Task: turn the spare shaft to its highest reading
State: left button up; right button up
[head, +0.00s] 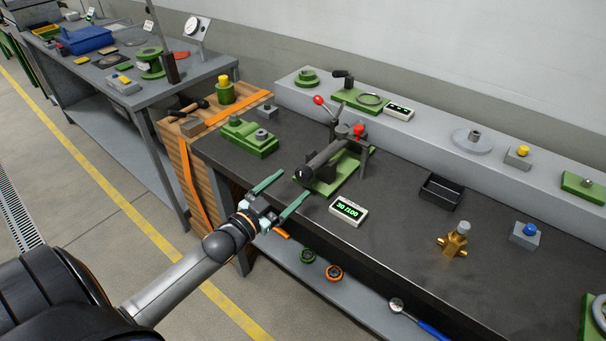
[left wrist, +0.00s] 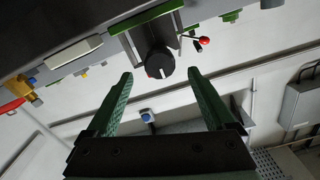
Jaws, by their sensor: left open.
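A dark round shaft (head: 322,160) lies in a stand on a green base plate (head: 326,183); it looks like the spare shaft. Its blunt end points at my left gripper (head: 294,182). A small readout (head: 348,210) beside it seems to show 30 /100. My left gripper is open and empty, its fingertips just short of the shaft's end, one to each side. In the left wrist view, the shaft's round end (left wrist: 159,62) sits between and beyond the fingertips (left wrist: 160,73), with a small red mark near its rim. My right gripper is not in view.
A lever with a red ball (head: 318,100) and a red knob (head: 358,130) rise behind the shaft. A green block (head: 249,138) stands left, a black tray (head: 441,192) and brass fitting (head: 454,241) right. A second readout (head: 398,111) is on the back ledge.

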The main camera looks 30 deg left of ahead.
aim_at(301, 177)
pick_arm(q)
jog(key=shift+w+d, duration=0.15)
jog(key=shift+w, duration=1.35)
jog(key=shift+w+d, duration=0.1)
jog(key=shift+w, duration=1.35)
jog(key=c, duration=1.4)
